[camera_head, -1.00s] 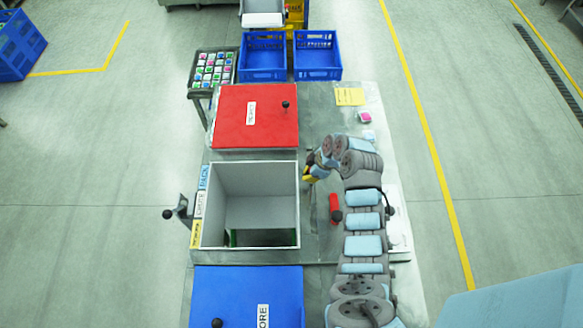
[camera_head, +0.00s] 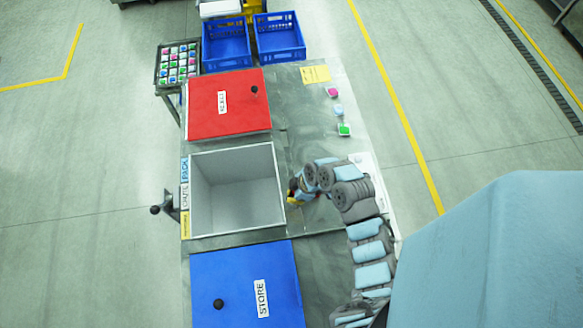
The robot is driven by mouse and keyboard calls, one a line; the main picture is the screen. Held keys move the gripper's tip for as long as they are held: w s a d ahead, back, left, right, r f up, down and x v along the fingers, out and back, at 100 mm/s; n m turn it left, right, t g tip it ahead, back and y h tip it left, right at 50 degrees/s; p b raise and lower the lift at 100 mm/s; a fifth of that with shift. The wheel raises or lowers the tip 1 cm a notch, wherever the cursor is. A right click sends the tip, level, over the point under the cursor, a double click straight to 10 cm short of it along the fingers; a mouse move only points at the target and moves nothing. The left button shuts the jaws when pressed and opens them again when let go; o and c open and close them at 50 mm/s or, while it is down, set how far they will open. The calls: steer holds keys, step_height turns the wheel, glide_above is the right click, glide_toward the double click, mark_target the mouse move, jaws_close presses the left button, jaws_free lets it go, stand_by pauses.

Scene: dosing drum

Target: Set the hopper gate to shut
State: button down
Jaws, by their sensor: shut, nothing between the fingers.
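An open grey box (camera_head: 235,190), which may be the hopper, stands in the middle of the bench. A lever with a black knob (camera_head: 155,210) sticks out at its left, beside a label strip (camera_head: 185,197) reading PACK and CHUTE; the yellow label is too small to read. I cannot tell which part is the hopper gate. My gripper (camera_head: 293,197), dark with a yellow part, is shut and empty close to the box's right edge. Its fingertips are small and partly hidden by my wrist. A red handle seen earlier right of the box is not visible now.
A red lid (camera_head: 228,105) with a black knob lies behind the box, and a blue lid (camera_head: 245,285) marked STORE in front. Small coloured blocks (camera_head: 344,130) lie at the back right. Blue crates (camera_head: 278,38) and a tray of blocks (camera_head: 178,65) stand beyond.

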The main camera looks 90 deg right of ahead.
steer(key=shift+s+a+f, duration=0.1)
steer(key=shift+s+a, duration=0.25)
steer(key=shift+s, duration=0.05)
steer(key=c, duration=1.1)
jaws_free()
steer(key=shift+s+a+f, duration=0.1)
steer(key=shift+s+a, duration=0.1)
steer(key=shift+s, duration=0.2)
steer(key=shift+w, duration=0.25)
steer(key=shift+v, duration=6.1)
